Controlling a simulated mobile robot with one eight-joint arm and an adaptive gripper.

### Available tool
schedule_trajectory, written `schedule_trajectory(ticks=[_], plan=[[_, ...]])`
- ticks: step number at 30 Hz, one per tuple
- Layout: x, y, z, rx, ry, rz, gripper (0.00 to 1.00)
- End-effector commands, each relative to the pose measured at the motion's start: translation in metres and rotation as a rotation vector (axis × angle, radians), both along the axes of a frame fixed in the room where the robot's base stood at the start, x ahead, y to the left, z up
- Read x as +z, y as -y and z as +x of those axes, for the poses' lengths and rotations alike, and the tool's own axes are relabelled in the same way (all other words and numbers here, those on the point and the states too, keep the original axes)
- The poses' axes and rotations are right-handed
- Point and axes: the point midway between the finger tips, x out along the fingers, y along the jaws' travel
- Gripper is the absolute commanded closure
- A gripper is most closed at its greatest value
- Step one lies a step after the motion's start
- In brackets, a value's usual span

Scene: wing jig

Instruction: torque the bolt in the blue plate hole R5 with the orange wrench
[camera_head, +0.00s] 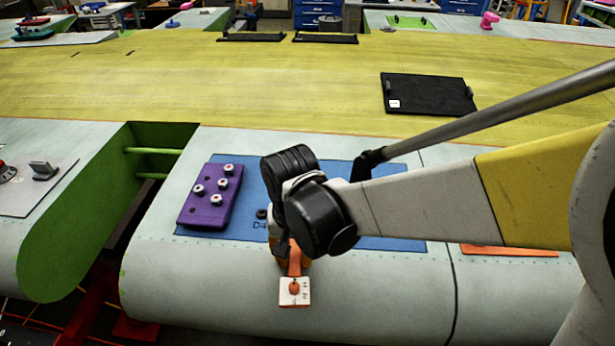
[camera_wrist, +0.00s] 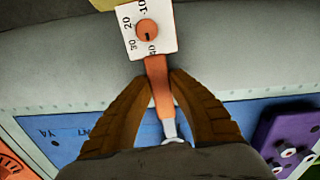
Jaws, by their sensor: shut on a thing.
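My gripper (camera_head: 290,258) points down over the near, rounded edge of the pale wing. In the wrist view its two tan fingers (camera_wrist: 161,78) are closed on the handle of the orange wrench (camera_wrist: 157,88). The wrench's white dial block (camera_head: 294,291) hangs toward the near side, and its numbers show in the wrist view. A silver shaft runs from the handle under my gripper; its far end is hidden. The blue plate (camera_head: 246,182) lies flat on the wing, partly covered by my arm. A dark spot shows beside its "D4" marking. Hole R5 and its bolt cannot be made out.
A purple block (camera_head: 211,196) with several silver bolts stands on the blue plate's left part. Left of it is an open green-walled gap (camera_head: 151,163) in the wing. A black tray (camera_head: 428,94) lies on the yellow surface behind. An orange strip (camera_head: 510,250) lies at right.

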Motion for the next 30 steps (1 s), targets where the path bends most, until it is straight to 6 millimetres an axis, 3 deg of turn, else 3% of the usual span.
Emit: schedule_trajectory(ticks=[12, 30], plan=[[0.0, -0.003, 0.0, -0.025, 0.0, 0.0, 1.0], [0.0, -0.029, 0.001, -0.229, 0.0, 0.0, 1.0]])
